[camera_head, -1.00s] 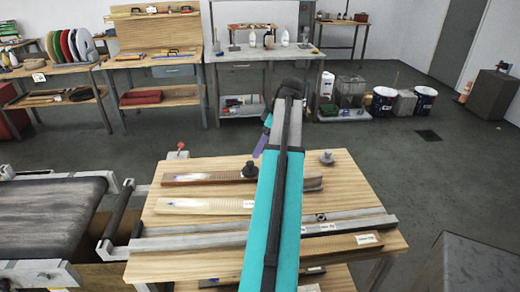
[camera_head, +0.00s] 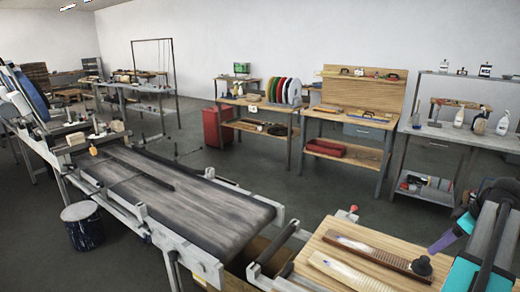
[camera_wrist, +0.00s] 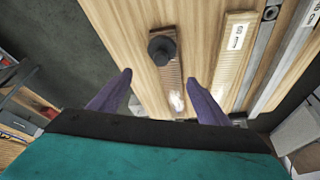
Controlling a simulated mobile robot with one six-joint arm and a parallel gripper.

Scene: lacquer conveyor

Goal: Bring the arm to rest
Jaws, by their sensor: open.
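My arm shows at the right edge of the head view, with teal links (camera_head: 487,262) over the wooden work table (camera_head: 345,235). A purple finger of my gripper (camera_head: 441,241) shows there beside the dark wrist. In the wrist view my gripper (camera_wrist: 160,77) has its two purple fingers wide apart, with nothing held between them. Below it on the table lies a brown ribbed wooden strip (camera_wrist: 172,85) with a black knob (camera_wrist: 161,48) at it. The fingers look above the table, though the height is hard to tell.
A conveyor belt (camera_head: 170,180) on a metal frame fills the left middle. A dark bucket (camera_head: 82,228) stands by it. Workbenches (camera_head: 350,118) line the back wall. A pale strip (camera_wrist: 232,62) and metal bars (camera_wrist: 283,57) lie on the table. Grey floor lies open between the conveyor and the benches.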

